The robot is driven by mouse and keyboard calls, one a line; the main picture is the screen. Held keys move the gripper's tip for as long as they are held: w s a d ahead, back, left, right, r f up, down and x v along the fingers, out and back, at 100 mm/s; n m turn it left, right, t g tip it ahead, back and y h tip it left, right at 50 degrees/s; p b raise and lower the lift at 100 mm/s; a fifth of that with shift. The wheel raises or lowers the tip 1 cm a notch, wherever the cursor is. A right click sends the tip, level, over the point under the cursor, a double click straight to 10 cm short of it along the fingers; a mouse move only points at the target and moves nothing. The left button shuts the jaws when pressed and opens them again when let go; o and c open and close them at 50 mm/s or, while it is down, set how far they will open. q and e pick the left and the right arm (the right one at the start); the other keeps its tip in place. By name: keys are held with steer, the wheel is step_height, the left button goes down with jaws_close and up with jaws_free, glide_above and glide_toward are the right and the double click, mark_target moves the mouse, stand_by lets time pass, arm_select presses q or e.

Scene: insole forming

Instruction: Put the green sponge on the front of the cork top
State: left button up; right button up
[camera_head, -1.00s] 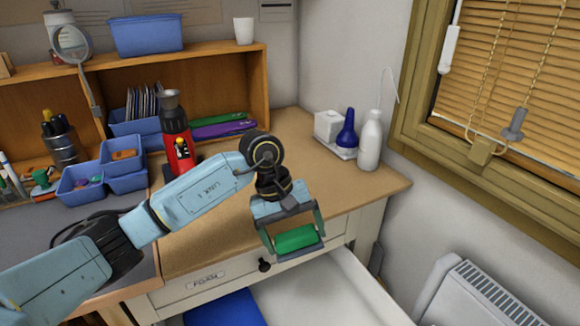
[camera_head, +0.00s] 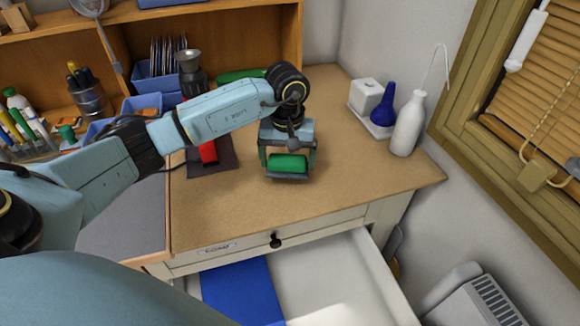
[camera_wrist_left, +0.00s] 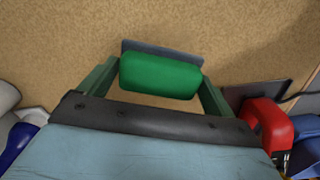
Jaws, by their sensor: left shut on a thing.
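The green sponge (camera_head: 287,165) is held in my left gripper (camera_head: 287,168), over the cork top (camera_head: 240,215) of the desk. In the left wrist view the green sponge (camera_wrist_left: 160,75) lies between the two fingers of the left gripper (camera_wrist_left: 160,80), with cork surface (camera_wrist_left: 250,30) around it. I cannot tell for sure whether the sponge touches the cork. The front part of the cork top, above the drawer, is bare. My right gripper is not in view.
An open drawer (camera_head: 330,280) with a blue item (camera_head: 240,290) juts out below the front edge. A white bottle (camera_head: 408,125), a blue bulb (camera_head: 383,110) and a white box (camera_head: 366,95) stand at right. A red device (camera_head: 208,153) stands left of the gripper.

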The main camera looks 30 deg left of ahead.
mark_target(288, 169)
arm_select(q)
step_height(288, 169, down, 4)
steer(key=shift+r, duration=0.1)
steer(key=o, duration=0.6)
step_height(288, 169, up, 12)
steer(key=shift+r, duration=0.1)
stand_by(0.5)
